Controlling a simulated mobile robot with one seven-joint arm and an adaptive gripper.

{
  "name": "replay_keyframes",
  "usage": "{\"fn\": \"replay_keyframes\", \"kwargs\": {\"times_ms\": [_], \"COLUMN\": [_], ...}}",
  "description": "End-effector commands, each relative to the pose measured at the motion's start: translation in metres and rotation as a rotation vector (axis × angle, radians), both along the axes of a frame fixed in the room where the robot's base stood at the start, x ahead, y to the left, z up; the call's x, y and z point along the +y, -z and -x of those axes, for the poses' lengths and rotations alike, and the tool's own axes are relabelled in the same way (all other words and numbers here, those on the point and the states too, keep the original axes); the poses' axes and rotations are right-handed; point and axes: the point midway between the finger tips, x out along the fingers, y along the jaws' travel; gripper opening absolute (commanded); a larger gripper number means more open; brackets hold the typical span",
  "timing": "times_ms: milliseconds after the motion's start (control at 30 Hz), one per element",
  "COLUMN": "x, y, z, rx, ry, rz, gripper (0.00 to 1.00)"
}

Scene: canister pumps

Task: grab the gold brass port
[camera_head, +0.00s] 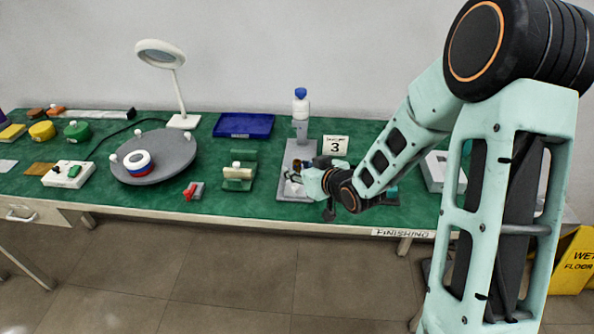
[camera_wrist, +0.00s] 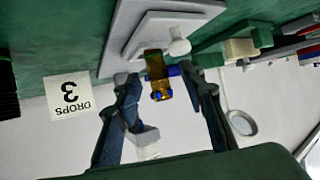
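The gold brass port (camera_wrist: 157,76) is a short gold cylinder with blue bits near its end. In the wrist view it projects from the grey stand, between my fingertips. My gripper (camera_wrist: 162,77) is open, one finger on each side of the port, with gaps visible on both sides. The wrist view is upside down. In the head view my gripper (camera_head: 293,178) is low over the grey base plate (camera_head: 287,193), in front of the bottle stand. The port cannot be made out clearly there.
A white bottle with a blue cap (camera_head: 301,103) stands upright behind my gripper. A "3" card (camera_head: 335,145) is just right of it. A green block fixture (camera_head: 238,178) and a grey turntable (camera_head: 160,172) are to the left. A blue tray (camera_head: 243,125) lies behind.

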Motion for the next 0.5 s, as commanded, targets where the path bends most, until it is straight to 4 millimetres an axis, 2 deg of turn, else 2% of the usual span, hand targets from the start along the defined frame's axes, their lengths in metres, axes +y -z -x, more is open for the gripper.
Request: {"fn": "replay_keyframes", "kwargs": {"times_ms": [133, 367, 500], "x": [0.0057, 0.0061, 0.0060], "y": [0.0080, 0.0084, 0.0083], "z": [-0.0098, -0.0111, -0.0110], "rx": [0.002, 0.001, 0.001], "ry": [0.000, 0.000, 0.001], "rz": [0.001, 0.002, 0.001], "gripper": [0.37, 0.37, 0.24]}}
